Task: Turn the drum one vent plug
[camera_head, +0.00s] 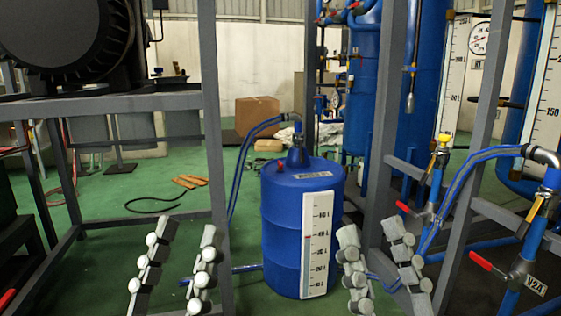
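A blue drum (280,225) stands upright on the green floor in the middle of the head view. A white level scale (315,245) is on its front. A small red plug (280,168) sits on the left of the drum's top. A taller blue fitting (297,140) with hoses rises behind it. My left gripper (187,232) is open and empty, left of the drum and lower than its top. My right gripper (370,232) is open and empty, to the right of the drum. Both appear nearer to me than the drum, and neither is at the plug.
A grey steel frame (213,130) stands left of the drum, and a grey post (382,130) stands right of it. Blue pipes with a red-handled valve (487,262) are at right. A cardboard box (257,114) lies behind. Open floor (170,200) shows at left.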

